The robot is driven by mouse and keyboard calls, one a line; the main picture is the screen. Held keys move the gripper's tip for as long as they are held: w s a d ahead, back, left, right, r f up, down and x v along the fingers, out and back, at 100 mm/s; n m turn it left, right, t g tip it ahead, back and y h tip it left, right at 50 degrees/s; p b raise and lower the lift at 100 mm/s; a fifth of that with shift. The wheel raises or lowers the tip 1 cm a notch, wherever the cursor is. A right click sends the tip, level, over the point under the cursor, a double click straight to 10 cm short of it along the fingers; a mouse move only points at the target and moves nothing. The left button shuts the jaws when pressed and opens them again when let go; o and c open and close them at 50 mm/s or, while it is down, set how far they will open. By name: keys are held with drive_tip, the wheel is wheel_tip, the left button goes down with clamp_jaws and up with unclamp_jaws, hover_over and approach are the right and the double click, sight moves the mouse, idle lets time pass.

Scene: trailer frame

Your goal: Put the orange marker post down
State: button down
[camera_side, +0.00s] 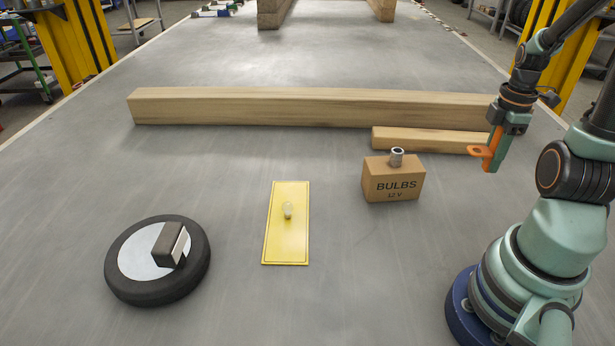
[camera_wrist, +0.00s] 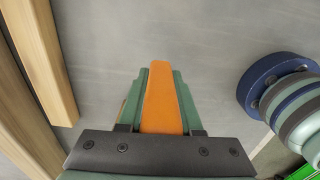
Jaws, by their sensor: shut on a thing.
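The orange marker post (camera_side: 480,152) is held in my gripper (camera_side: 493,160) at the right of the side view, near the right end of the short wooden block. Part of it sticks out to the left of the fingers. In the wrist view the orange post (camera_wrist: 162,100) lies between the two green fingers of my gripper (camera_wrist: 162,95), which are shut on it. The fingers hide part of the post. Its height above the table is hard to tell.
A long wooden beam (camera_side: 300,107) and a shorter block (camera_side: 420,139) lie behind. The bulbs box (camera_side: 393,184) bears a small metal cylinder (camera_side: 397,157). A yellow plate (camera_side: 287,245) holds a bulb (camera_side: 287,210). A wheel (camera_side: 125,285) bears a dark block (camera_side: 170,245). Grey table is clear between them.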

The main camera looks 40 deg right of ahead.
wheel_tip(320, 180, down, 10)
drive_tip(key=shift+f, duration=0.15)
idle(0.4)
drive_tip(key=shift+f, duration=0.15)
drive_tip(key=c, duration=0.6)
unclamp_jaws()
wheel_tip(320, 180, up, 12)
drive_tip(key=shift+r, duration=0.1)
drive_tip(key=w+a+r+m+t+h, duration=0.1)
drive_tip(key=w+a+r+m, duration=0.1)
drive_tip(key=w+a+r, duration=0.3)
drive_tip(key=w+a+r+m+t, duration=0.2)
drive_tip(key=w+a, duration=0.3)
drive_tip(key=a, duration=0.2)
drive_tip(key=a+r+m+t, duration=0.1)
drive_tip(key=a, duration=0.3)
drive_tip(key=w+a+r+m, duration=0.1)
drive_tip(key=a+r+m, duration=0.1)
drive_tip(key=a, duration=0.2)
drive_tip(key=w+a+r+m+t+y, duration=0.1)
drive_tip(key=a+r+m, duration=0.1)
drive_tip(key=a, duration=0.2)
drive_tip(key=shift+a+t, duration=0.3)
drive_tip(key=shift+a, duration=0.05)
